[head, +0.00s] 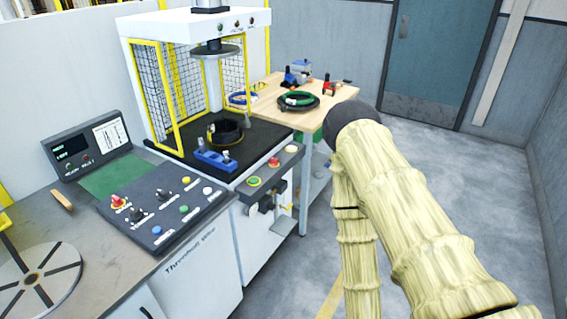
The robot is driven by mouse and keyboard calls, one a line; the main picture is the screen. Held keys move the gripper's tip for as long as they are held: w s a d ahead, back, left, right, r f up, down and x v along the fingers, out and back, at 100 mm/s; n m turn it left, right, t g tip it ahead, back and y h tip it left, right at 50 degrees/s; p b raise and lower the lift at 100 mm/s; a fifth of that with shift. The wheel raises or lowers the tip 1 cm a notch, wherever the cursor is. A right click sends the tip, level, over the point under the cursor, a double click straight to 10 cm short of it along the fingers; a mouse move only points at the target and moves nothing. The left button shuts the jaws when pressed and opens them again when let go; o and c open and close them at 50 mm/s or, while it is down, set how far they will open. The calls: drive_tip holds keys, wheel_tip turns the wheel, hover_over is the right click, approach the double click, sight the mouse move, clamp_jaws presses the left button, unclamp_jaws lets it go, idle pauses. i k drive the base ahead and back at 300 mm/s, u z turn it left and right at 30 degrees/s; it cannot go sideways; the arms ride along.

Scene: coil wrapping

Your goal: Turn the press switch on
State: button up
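The press (207,20) stands left of centre, a white frame with yellow-edged mesh guards and a round plate hanging over its black bed (262,140). I cannot tell which control is the press switch. My arm is at the right, folded in a pale yellow sleeve, apart from the press. My gripper is out of view.
A sloped control panel (150,222) with a red knob (117,201) and several coloured buttons stands left of the press. A black coil (229,133) and blue fixture (215,160) sit on the bed. A wooden table (330,98) stands behind. Grey floor (420,165) is clear at right.

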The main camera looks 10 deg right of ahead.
sight(274, 162)
drive_tip(key=z, duration=0.65)
drive_tip(key=i, duration=1.05)
drive_tip(key=u, duration=0.1)
